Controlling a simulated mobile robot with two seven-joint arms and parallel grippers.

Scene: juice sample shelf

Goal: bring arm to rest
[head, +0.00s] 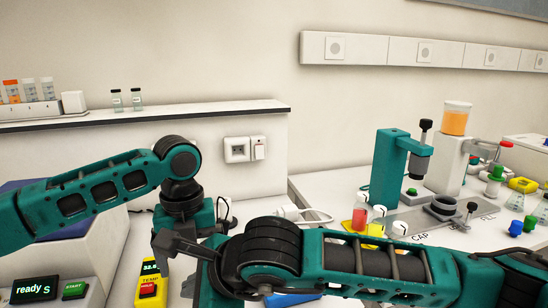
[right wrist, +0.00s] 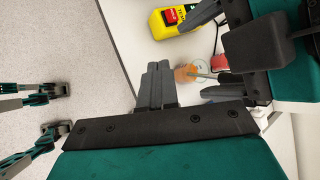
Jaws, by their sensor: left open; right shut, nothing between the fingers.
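My left arm comes in from the left in the head view. Its gripper (head: 173,268) points down, open and empty, just beside the yellow temperature meter. Its spread dark fingers also show at the upper right of the right wrist view (right wrist: 205,50). My right arm lies across the front of the head view, its dark wrist close to the left gripper. The right gripper's fingers are not clear in the head view. In the right wrist view the right gripper (right wrist: 155,68) is shut and empty, its grey fingers together, with the left gripper close on the right.
The yellow meter (head: 151,292) has a red button; it also shows in the wrist view (right wrist: 172,17). A green-lit "ready" display (head: 36,288) is at lower left. A teal press (head: 390,160) and an orange jar (head: 455,120) stand at right. A shelf (head: 200,112) holds vials (head: 137,98).

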